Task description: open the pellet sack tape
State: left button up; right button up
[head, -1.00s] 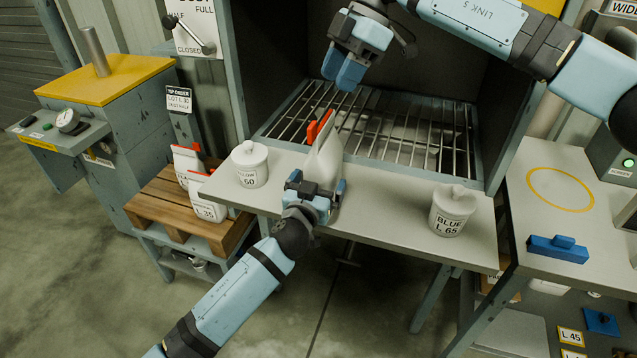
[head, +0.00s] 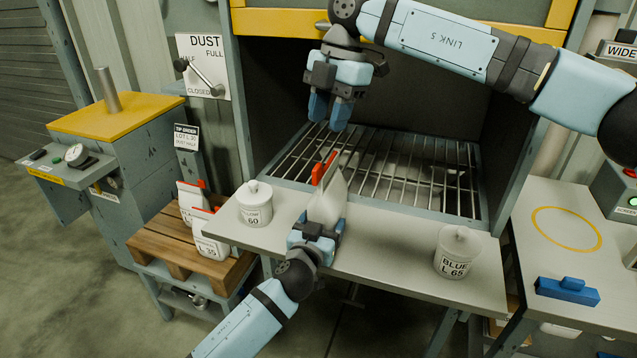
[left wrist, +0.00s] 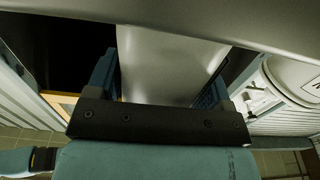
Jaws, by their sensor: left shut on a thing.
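The pellet sack (head: 328,203) is pale and stands at the front of the station shelf, narrowing to its top. Red tape (head: 323,168) runs along its top edge. My left gripper (head: 316,238) is shut on the lower part of the sack from the front. In the left wrist view the pale sack (left wrist: 168,65) fills the space between the dark blue fingers; its tape is not visible there. My right gripper (head: 330,115) hangs above and behind the tape, apart from it, with fingers pointing down. A narrow gap shows between them, with nothing held.
A white lidded jar (head: 255,205) stands left of the sack and another (head: 456,253) to the right on the shelf (head: 385,255). A metal grate (head: 410,170) lies behind. Two sacks stand on a wooden pallet (head: 178,250). A blue tool (head: 567,290) lies on the right bench.

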aim_at(317, 166)
jog(key=f+n, duration=0.1)
jog(key=f, duration=0.2)
jog(key=a+f+n+t+h, duration=0.1)
jog(key=f, duration=0.3)
jog(key=s+a+f+n+h, duration=0.1)
jog(key=f+n, duration=0.1)
jog(key=f, duration=0.1)
jog(key=shift+f, duration=0.35)
jog(key=shift+c, duration=0.4)
grip_shut()
